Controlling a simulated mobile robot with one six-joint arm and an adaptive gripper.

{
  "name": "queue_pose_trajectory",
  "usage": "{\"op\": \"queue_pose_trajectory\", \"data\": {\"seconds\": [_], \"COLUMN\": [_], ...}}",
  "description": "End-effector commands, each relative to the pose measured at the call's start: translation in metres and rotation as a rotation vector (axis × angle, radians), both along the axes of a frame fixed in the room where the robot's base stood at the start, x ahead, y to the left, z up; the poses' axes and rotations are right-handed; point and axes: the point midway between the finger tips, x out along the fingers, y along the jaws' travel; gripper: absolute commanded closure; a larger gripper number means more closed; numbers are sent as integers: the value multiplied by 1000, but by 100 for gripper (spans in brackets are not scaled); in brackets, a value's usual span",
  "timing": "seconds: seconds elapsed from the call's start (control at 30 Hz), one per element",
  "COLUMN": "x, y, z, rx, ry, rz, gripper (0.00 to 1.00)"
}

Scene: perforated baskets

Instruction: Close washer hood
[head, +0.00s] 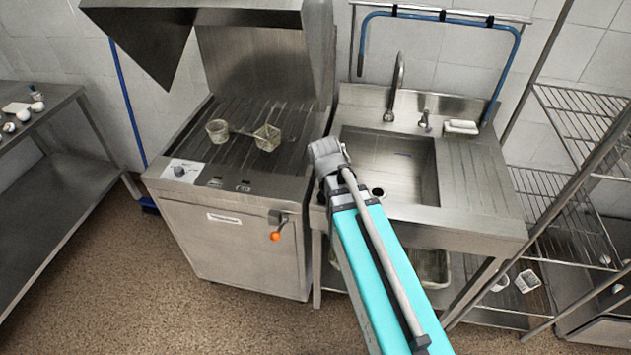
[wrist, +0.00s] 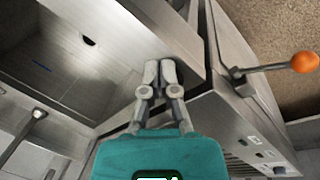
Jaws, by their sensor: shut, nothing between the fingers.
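The washer's metal hood (head: 255,45) stands raised above the ribbed washer bed (head: 190,147). A lever with an orange knob (head: 275,236) sticks out at the right of the washer's front; the knob also shows at the right of the wrist view (wrist: 305,62). My gripper (wrist: 160,72) is shut and empty, in front of the edge between sink and washer in the wrist view, with the lever to its right and apart from it. In the head view my arm's grey end covers that edge, and the fingers cannot be made out clearly.
Two small perforated baskets (head: 217,131) (head: 267,137) sit on the washer bed. A sink (head: 410,170) with a tap (head: 394,85) adjoins on the right. Wire shelves (head: 580,115) stand far right, a steel table (head: 70,95) far left. The floor before the washer is clear.

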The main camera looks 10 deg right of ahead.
Motion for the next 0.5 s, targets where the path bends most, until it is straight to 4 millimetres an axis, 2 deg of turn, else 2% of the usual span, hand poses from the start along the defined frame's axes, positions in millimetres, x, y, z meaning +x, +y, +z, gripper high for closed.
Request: {"op": "queue_pose_trajectory", "data": {"seconds": [0.03, 0.2, 0.4, 0.5], "x": [-15, -37, -54, -59], "y": [-8, -16, -19, -20], "z": [-18, -50, -77, -84], "rx": [42, 133, 180, 193], "ry": [2, 15, 36, 44], "rz": [-80, -253, -352, -379], "gripper": [100, 100, 100, 100]}}
